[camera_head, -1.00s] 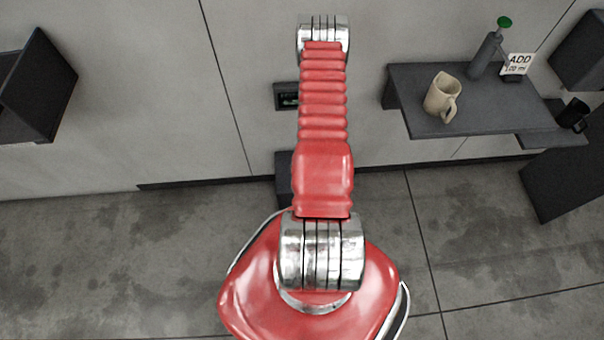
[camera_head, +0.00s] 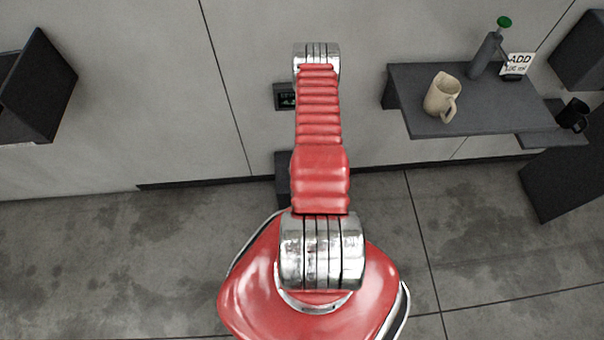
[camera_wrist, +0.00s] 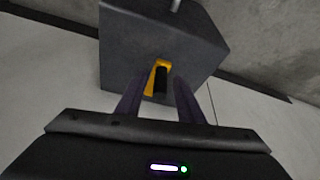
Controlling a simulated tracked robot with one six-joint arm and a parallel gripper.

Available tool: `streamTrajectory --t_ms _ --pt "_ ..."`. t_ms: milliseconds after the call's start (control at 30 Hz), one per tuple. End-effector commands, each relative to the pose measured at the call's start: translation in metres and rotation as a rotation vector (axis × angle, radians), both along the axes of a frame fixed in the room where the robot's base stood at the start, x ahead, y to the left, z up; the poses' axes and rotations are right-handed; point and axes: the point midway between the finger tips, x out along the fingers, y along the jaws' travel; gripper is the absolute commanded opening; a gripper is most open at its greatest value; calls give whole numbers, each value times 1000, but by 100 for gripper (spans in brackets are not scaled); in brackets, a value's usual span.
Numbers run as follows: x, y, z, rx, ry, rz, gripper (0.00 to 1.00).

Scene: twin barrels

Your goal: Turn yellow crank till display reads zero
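In the wrist view, the yellow crank (camera_wrist: 153,67) sits on a dark grey box, with a black handle (camera_wrist: 160,84) standing out from it. My gripper (camera_wrist: 159,82) is open, with one dark finger on each side of the handle in this view. I cannot tell whether the handle is fully between the fingertips or still beyond them. A small dark display (camera_head: 286,97) is on the wall in the head view. My arm partly hides it, and its digits are too small to read. My gripper and the crank are hidden in the head view.
The dark box (camera_wrist: 150,45) bears the crank. At right, a wall shelf (camera_head: 478,118) holds a beige mug (camera_head: 441,97), a grey bottle with a green top (camera_head: 487,55) and an "ADD" sign (camera_head: 517,63). A black cup (camera_head: 573,114) stands on a lower shelf. Open floor lies left.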

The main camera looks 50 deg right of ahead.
Motion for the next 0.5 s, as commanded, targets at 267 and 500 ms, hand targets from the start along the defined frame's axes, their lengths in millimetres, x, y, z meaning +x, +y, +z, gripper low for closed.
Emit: streamTrajectory --t_ms 267,500 --pt "0 0 0 0 0 0 21" --pt "0 0 0 0 0 0 4"
